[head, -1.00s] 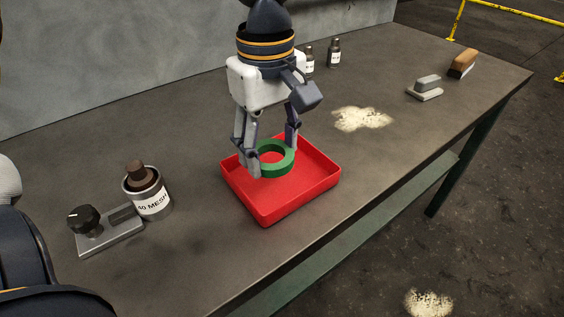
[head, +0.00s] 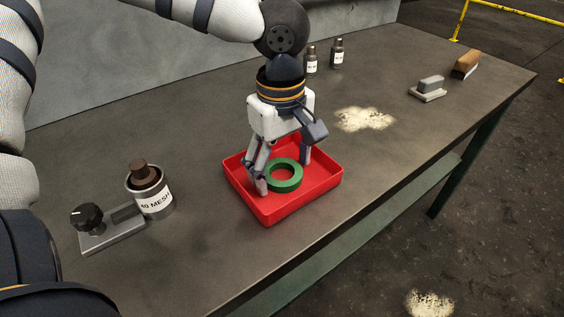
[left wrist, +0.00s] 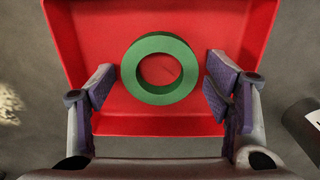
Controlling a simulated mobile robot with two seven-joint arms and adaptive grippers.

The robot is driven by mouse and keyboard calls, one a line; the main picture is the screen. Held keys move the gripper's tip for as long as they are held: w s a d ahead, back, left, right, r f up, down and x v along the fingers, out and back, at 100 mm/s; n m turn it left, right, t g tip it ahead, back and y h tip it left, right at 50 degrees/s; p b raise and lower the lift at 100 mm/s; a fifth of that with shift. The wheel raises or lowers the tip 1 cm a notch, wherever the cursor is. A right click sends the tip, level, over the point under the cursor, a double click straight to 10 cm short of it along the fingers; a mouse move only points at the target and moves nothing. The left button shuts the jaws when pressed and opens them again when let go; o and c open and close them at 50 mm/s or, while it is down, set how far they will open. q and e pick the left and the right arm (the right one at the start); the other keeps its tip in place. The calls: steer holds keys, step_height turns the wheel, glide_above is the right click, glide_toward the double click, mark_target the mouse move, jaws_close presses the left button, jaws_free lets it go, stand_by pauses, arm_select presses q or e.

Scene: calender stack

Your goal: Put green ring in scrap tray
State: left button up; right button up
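The green ring (head: 284,188) lies flat inside the red scrap tray (head: 300,205), on its floor as far as I can see. My left gripper (head: 284,175) is over the tray, pointing down, with one finger on each side of the ring. In the left wrist view the ring (left wrist: 130,68) sits between the open fingers (left wrist: 162,82), with a gap on both sides. The tray (left wrist: 160,124) shows red all around it. My right gripper is not in view.
A can labelled 60 MESH (head: 156,200) and a grey block with a black knob (head: 112,234) stand left of the tray. Two small bottles (head: 337,54) stand behind, and a brush (head: 466,65) and grey-handled block (head: 428,90) at the far right. Pale powder (head: 364,119) lies on the table (head: 190,260).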

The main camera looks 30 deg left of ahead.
arm_select(q)
step_height(320, 180, up, 12)
steer(key=shift+r, duration=0.2)
steer(key=shift+s, duration=0.1)
stand_by(0.4)
